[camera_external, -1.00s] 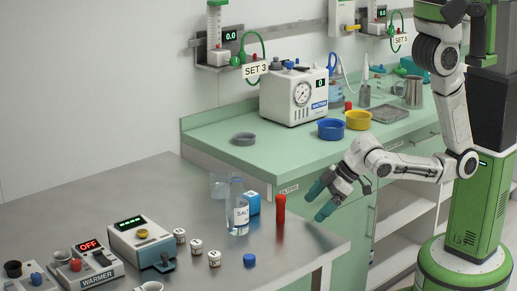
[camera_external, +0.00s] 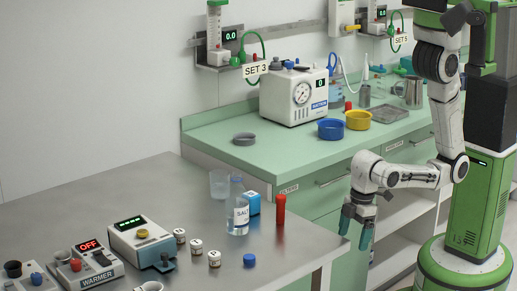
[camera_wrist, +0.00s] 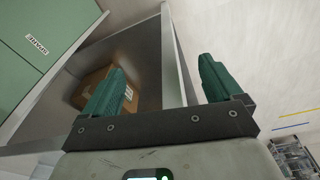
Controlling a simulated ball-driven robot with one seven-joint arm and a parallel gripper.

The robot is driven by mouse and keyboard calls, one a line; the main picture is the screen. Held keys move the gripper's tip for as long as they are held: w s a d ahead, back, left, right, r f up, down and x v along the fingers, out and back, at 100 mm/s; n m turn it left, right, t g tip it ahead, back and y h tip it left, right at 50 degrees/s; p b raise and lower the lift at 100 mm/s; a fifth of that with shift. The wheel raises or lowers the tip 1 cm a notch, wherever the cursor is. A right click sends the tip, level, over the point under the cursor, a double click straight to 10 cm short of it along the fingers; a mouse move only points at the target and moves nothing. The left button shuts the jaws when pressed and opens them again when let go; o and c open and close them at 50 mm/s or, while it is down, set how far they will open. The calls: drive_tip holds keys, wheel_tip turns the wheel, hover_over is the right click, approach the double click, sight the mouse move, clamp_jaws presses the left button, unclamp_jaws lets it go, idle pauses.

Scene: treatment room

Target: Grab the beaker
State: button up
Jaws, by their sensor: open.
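A clear glass beaker (camera_external: 219,184) stands upright on the steel table, behind and left of the bottle labelled SALT (camera_external: 238,207); the bottle covers part of its right side. My gripper (camera_external: 357,229) hangs beyond the table's right end, with its teal fingers pointing down. It is well to the right of the beaker and apart from it. In the wrist view my gripper (camera_wrist: 160,85) shows two teal fingers spread apart with nothing between them. The beaker does not show in the wrist view.
A balance (camera_external: 140,240) and warmer (camera_external: 85,265) are at left. A cardboard box (camera_wrist: 112,90) lies on a shelf below.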

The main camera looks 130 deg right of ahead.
drive_tip(key=d+r+m+t+h+p, duration=0.1)
drive_tip(key=d+r+m+h+p, duration=0.3)
drive_tip(key=d+r+m+p, duration=0.9)
drive_tip(key=n+t+y+b, duration=0.3)
drive_tip(key=n+t+b, duration=0.1)
drive_tip(key=n+b, duration=1)
hover_over(212, 191)
drive_tip(key=s+b, duration=0.1)
drive_tip(key=s, duration=0.4)
drive_tip(key=shift+m, duration=0.4)
drive_tip(key=shift+a+x, duration=0.2)
drive_tip(key=shift+x, duration=0.9)
drive_tip(key=shift+a+x, duration=0.25)
drive_tip(key=shift+x, duration=0.85)
drive_tip(key=shift+s+f, duration=0.1)
drive_tip(key=shift+f, duration=0.05)
